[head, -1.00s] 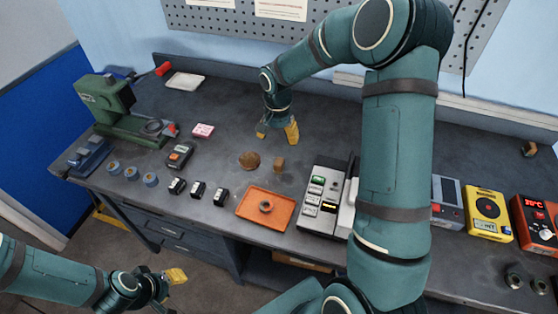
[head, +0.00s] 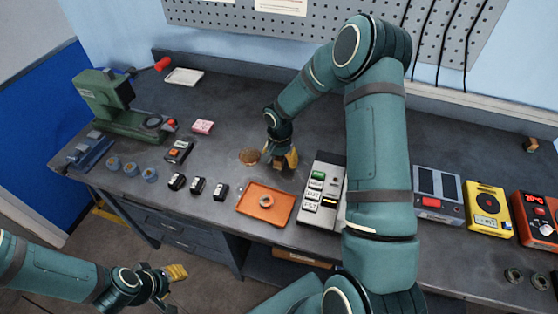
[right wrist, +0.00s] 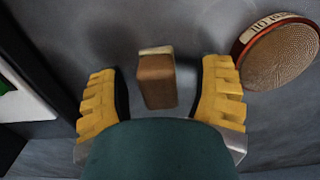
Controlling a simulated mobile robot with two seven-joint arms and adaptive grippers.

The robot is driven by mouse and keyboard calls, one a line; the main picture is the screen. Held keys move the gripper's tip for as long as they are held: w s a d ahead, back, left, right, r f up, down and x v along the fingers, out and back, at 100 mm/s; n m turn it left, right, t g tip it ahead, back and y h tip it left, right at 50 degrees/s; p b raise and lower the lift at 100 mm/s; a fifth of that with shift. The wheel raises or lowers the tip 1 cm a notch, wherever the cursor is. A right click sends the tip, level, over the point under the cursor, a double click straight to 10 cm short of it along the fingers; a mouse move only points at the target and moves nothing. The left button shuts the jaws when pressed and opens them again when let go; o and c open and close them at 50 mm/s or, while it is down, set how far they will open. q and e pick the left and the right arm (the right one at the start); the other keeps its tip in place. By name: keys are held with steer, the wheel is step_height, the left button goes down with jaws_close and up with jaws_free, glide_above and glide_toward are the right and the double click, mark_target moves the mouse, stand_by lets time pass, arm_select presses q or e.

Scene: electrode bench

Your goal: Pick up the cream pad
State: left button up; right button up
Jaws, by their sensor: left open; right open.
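A small brown block with a cream layer along one end (right wrist: 157,80) stands on the bench; this cream-edged block is the thing that best fits the cream pad. My right gripper (head: 279,160) is open, with its yellow fingers around the block. In the right wrist view the gripper (right wrist: 160,98) has one finger on each side of it, with a gap on both sides. In the head view the fingers largely hide the block. My left gripper (head: 174,282) is open and empty, low in front of the bench at the left.
A round brown disc (head: 249,157) with a labelled rim lies close to the right gripper; it also shows in the right wrist view (right wrist: 280,55). An orange tray (head: 244,210) holding a ring is in front. A grey button box (head: 322,186) stands just right. Open bench lies behind.

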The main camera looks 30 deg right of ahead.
jaws_close()
stand_by(0.3)
step_height(320, 180, up, 10)
steer(key=shift+r, duration=0.1)
stand_by(0.5)
steer(key=c, duration=1)
jaws_free()
jaws_close()
